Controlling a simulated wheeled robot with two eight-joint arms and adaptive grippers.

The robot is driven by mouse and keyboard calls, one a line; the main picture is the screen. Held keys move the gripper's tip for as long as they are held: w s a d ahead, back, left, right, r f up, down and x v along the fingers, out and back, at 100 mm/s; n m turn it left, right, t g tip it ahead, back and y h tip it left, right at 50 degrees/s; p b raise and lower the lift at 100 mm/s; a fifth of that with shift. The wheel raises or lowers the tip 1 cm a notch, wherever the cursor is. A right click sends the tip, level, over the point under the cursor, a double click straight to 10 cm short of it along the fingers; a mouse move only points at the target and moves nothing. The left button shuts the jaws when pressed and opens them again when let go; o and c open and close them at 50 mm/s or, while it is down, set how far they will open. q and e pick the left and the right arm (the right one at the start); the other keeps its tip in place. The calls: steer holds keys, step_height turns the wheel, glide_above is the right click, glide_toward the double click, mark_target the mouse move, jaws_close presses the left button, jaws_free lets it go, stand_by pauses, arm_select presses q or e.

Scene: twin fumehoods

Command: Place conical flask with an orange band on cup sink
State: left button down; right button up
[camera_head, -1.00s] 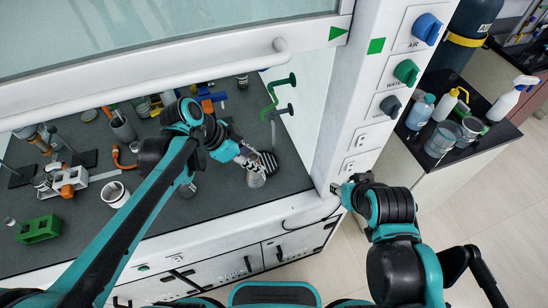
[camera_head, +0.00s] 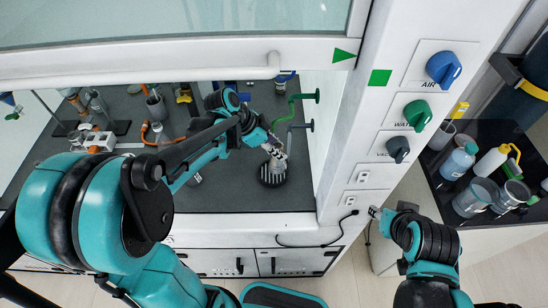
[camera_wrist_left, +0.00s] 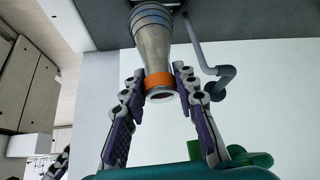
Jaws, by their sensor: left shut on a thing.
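The conical flask (camera_wrist_left: 152,45) with an orange band (camera_wrist_left: 158,80) around its neck is held in my left gripper (camera_wrist_left: 160,84), seen in the left wrist view. The fingers are shut on both sides of the neck, and the wide base points away from the hand. In the head view my left gripper (camera_head: 270,143) is over the cup sink (camera_head: 272,180), a dark round fitting with light slats in the worktop.
A green tap (camera_head: 300,97) and a grey tap (camera_head: 299,127) stand just behind the sink. The white hood post (camera_head: 345,140) rises to its right. Glassware and stands crowd the left of the dark worktop (camera_head: 235,195), which is clear in front near the sink.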

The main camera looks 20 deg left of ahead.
mark_target(276, 167)
arm_select(q)
steer(key=shift+w+a+f, duration=0.75)
steer(key=shift+a+f, duration=0.05)
steer(key=shift+a, duration=0.1)
step_height(276, 167, down, 3)
steer(key=shift+f+b, duration=0.2)
steer(key=shift+b, duration=0.6)
steer(key=shift+f, duration=0.2)
steer(key=shift+f, duration=0.15)
steer(key=c, duration=1.2)
jaws_free()
